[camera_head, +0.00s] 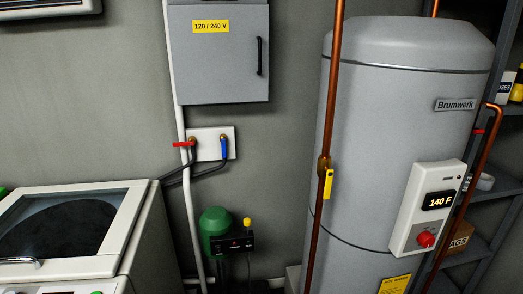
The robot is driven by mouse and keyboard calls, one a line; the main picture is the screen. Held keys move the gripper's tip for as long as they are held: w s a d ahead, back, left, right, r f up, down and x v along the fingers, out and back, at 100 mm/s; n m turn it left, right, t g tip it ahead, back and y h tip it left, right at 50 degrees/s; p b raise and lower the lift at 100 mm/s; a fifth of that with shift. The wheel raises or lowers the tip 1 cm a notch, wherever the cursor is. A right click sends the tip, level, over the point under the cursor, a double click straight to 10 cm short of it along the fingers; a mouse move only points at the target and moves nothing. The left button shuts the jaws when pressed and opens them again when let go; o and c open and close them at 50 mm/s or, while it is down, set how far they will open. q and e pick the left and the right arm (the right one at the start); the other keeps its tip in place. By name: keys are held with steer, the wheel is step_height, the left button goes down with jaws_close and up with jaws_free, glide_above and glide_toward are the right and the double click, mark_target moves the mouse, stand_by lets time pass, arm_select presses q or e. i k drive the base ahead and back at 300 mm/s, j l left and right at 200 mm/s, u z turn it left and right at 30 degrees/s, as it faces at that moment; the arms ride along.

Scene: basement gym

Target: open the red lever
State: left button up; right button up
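A red lever (183,144) sits on a brass valve at the left of a small white wall plate (209,157). The red lever lies horizontal and points left, across a white vertical pipe. A blue lever (223,148) on the same plate points up and down. Another small red handle (479,131) shows on the copper pipe at the right of the grey tank. Neither of my grippers shows in the head view.
A washing machine (140,231) stands at the lower left. A grey electrical box (220,85) hangs above the wall plate. A tall grey water heater (387,110) with a copper pipe and yellow lever (328,183) stands at the right. A green pump (216,222) is below the plate.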

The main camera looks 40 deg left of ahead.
mark_target(185, 143)
steer(key=j+u, duration=0.15)
steer(key=u, duration=1.15)
